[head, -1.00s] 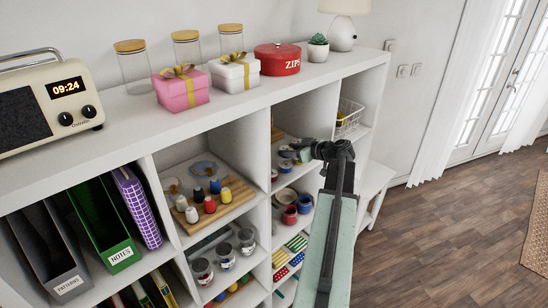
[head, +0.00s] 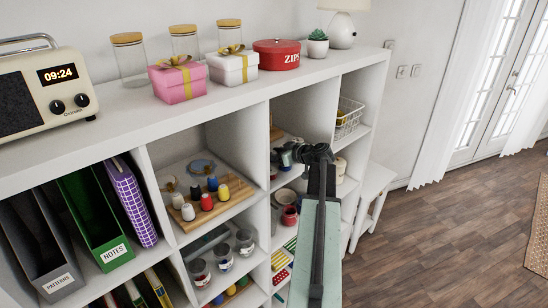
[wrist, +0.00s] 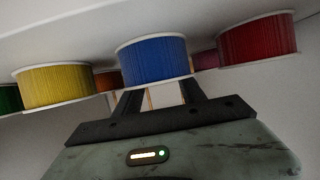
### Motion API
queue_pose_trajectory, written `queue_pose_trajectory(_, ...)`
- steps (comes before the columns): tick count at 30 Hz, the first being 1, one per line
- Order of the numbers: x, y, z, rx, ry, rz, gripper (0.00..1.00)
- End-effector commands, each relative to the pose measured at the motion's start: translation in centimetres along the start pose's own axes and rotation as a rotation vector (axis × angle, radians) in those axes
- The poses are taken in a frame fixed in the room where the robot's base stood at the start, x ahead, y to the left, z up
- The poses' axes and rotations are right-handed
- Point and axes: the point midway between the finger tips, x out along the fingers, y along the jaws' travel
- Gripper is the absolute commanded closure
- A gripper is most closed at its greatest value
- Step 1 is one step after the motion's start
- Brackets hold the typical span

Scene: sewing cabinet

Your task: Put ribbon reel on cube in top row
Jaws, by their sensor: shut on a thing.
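In the wrist view a blue ribbon reel (wrist: 155,62) sits at the fingers of my gripper (wrist: 160,88). The reel covers the fingertips, so the contact is hidden. A yellow reel (wrist: 57,86) is to its left and a red reel (wrist: 258,40) to its right, with parts of green, orange and purple reels beyond. In the head view my gripper (head: 291,155) is at the front of the third column's top-row cube, with a small dark bluish thing at its tip. My arm hides part of that cube.
A wooden board (head: 232,194) with thread spools is in the neighbouring top-row cube. Cube dividers (head: 257,135) stand close to my gripper. A wire basket (head: 350,117) is in the cube to the right. Red containers (head: 290,216) are below. Boxes and jars stand on the cabinet top.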

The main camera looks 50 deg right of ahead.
Motion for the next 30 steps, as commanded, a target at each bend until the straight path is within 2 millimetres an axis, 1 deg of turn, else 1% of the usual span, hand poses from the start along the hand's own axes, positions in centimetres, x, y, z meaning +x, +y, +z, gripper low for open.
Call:
queue_pose_trajectory(3,0.1,0.0,0.4,0.0,0.0,0.0,0.97)
queue_pose_trajectory(4,0.1,0.0,0.3,0.0,0.0,0.0,0.47)
queue_pose_trajectory(6,0.1,0.0,0.3,0.0,0.0,0.0,0.31)
queue_pose_trajectory(14,0.0,0.1,0.3,0.0,0.0,0.001,0.31)
queue_pose_trajectory(17,-0.2,0.1,-0.3,0.001,0.0,0.001,0.31)
queue_pose_trajectory(20,-1.9,0.0,-0.3,0.002,0.0,0.003,0.31)
queue_pose_trajectory(27,-8.1,0.0,-0.4,0.002,0.0,0.004,0.31)
queue_pose_trajectory(30,-10.1,0.0,-0.4,0.001,0.0,0.003,0.31)
